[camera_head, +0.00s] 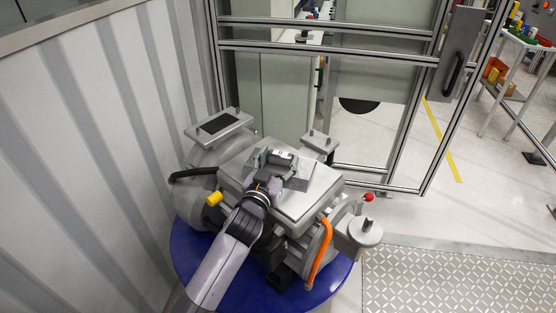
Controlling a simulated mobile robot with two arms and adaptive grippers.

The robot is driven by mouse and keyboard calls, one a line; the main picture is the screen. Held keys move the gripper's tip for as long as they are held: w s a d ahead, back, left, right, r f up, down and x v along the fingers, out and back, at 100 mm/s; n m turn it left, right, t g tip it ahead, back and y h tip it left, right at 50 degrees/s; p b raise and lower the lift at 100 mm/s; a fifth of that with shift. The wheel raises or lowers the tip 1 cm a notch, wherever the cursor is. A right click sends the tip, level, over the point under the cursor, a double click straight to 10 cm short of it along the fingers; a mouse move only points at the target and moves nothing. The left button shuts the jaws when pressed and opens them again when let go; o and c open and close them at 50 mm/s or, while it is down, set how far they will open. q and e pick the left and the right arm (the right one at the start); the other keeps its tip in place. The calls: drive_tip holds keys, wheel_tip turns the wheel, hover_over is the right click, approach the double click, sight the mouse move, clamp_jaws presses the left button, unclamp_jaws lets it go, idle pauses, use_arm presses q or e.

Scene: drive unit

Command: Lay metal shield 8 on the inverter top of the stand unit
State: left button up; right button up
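The stand unit is a grey drive unit on a round blue base (187,254). Its inverter top (318,195) is a flat, light silver surface facing up. My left gripper (282,161) is over the middle of this top, its arm coming in from the bottom. A small flat grey plate (299,183) shows beside and under the gripper; I cannot tell whether it is metal shield 8 or part of the top. The wrist and gripper body hide the fingertips, so their opening and any contact are unclear. My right gripper is out of view.
A raised block with a dark pad (217,123) stands at the unit's back left. An orange cable (319,255) and a red knob (369,197) are at its right. A corrugated wall (90,150) is close on the left. A framed glass door (385,110) stands behind.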

use_arm(q)
drive_tip(key=o, duration=0.4)
drive_tip(key=shift+c, duration=0.2)
drive_tip(key=shift+r, duration=0.15)
drive_tip(key=shift+s+a, duration=0.1)
drive_tip(key=shift+s, duration=0.15)
drive_tip(key=b+v, duration=0.1)
drive_tip(key=v, duration=1)
drive_tip(key=shift+s, duration=0.25)
